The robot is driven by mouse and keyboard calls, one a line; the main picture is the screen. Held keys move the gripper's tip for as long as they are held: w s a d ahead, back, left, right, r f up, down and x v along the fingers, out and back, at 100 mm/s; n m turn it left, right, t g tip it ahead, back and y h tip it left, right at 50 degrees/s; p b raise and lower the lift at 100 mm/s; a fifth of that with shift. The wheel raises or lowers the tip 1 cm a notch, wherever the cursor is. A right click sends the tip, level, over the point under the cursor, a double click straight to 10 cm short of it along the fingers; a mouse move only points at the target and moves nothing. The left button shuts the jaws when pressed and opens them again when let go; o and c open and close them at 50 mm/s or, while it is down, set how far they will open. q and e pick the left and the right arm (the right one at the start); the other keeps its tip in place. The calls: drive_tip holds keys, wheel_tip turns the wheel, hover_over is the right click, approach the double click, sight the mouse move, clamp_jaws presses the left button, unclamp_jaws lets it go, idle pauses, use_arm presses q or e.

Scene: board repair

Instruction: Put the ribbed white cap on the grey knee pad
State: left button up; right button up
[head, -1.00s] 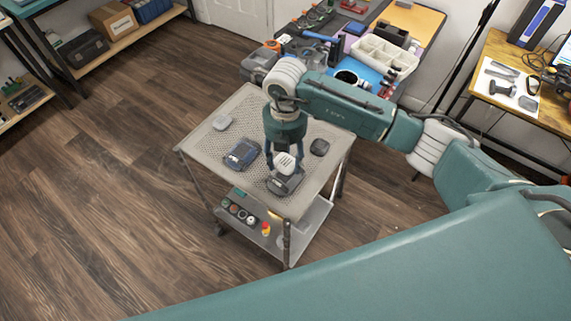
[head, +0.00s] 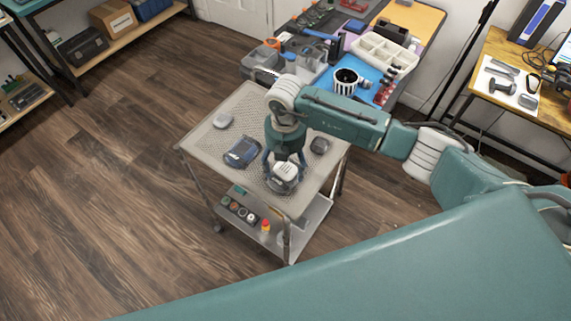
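The ribbed white cap (head: 286,168) is on top of the grey knee pad (head: 283,186), near the front corner of the perforated cart top (head: 205,142). The pad shows as a dark grey shape below the cap and is partly covered by it. My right gripper (head: 285,166) points down over them. Its fingers are spread to either side of the cap, and it looks open. Whether a fingertip still touches the cap is too small to tell. My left gripper is not in view.
The cart top also carries a blue-grey device (head: 242,152), a pale grey piece (head: 222,120) and a dark grey piece (head: 319,145). Small parts lie on its lower shelf. A crowded workbench with a white tray (head: 385,54) stands behind. The floor to the left is clear.

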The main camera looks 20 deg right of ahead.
sight(286, 168)
drive_tip(key=shift+r, duration=0.6)
wheel_tip(286, 168, up, 11)
drive_tip(key=b, duration=0.2)
drive_tip(key=shift+r, duration=0.1)
